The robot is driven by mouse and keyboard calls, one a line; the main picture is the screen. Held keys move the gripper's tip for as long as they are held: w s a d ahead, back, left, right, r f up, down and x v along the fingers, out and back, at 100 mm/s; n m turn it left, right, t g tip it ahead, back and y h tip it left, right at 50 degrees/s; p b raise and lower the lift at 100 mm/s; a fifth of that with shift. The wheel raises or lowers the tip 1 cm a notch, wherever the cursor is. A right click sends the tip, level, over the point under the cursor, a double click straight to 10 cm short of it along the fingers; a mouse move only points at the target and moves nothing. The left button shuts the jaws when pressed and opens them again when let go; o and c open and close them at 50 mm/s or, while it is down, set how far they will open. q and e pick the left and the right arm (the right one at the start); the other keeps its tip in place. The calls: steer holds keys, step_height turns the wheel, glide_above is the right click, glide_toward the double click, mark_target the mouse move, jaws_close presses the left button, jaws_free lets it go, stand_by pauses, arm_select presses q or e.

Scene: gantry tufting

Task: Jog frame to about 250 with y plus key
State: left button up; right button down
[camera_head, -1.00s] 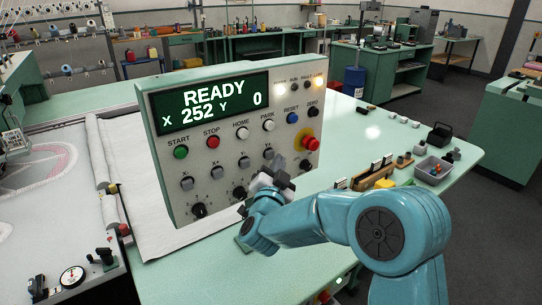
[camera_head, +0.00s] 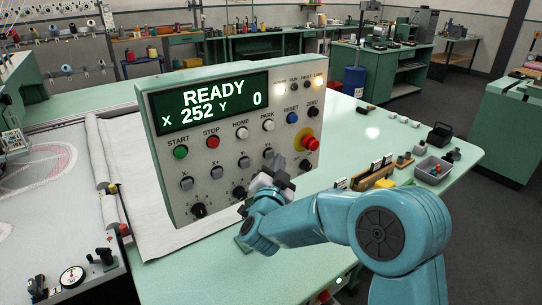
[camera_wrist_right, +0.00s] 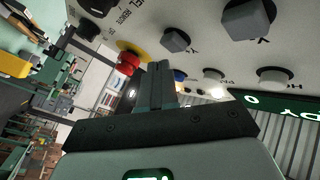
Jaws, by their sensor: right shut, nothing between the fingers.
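The control panel (camera_head: 222,205) stands upright on the green table. Its display (camera_head: 212,103) reads READY, X 252, Y 0. A row of grey jog keys runs below the coloured buttons; the rightmost key (camera_head: 268,153), by the red emergency stop, looks like Y plus. It also shows in the wrist view (camera_wrist_right: 175,40). My right gripper (camera_head: 277,176) is shut and empty, just below the right end of that row. In the wrist view its fingertips (camera_wrist_right: 160,72) are close to this key; I cannot tell whether they touch. My left gripper is not in view.
The red emergency stop (camera_head: 309,143) on its yellow collar sits right of the keys. Dark knobs (camera_head: 199,210) line the panel's lower edge. A grey tray (camera_head: 433,169) and a wooden rack (camera_head: 373,177) lie on the table at right. The cloth frame (camera_head: 50,215) is at left.

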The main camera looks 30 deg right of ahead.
steer(key=shift+w, duration=0.1)
stand_by(0.6)
steer(key=shift+w, duration=0.35)
steer(key=shift+w+a+b, duration=0.1)
steer(key=shift+w+b, duration=0.25)
steer(key=shift+w, duration=0.1)
stand_by(0.7)
steer(key=shift+s, duration=0.1)
stand_by(4.2)
steer(key=shift+s+b, duration=0.65)
steer(key=shift+s, duration=0.15)
steer(key=shift+s, duration=0.1)
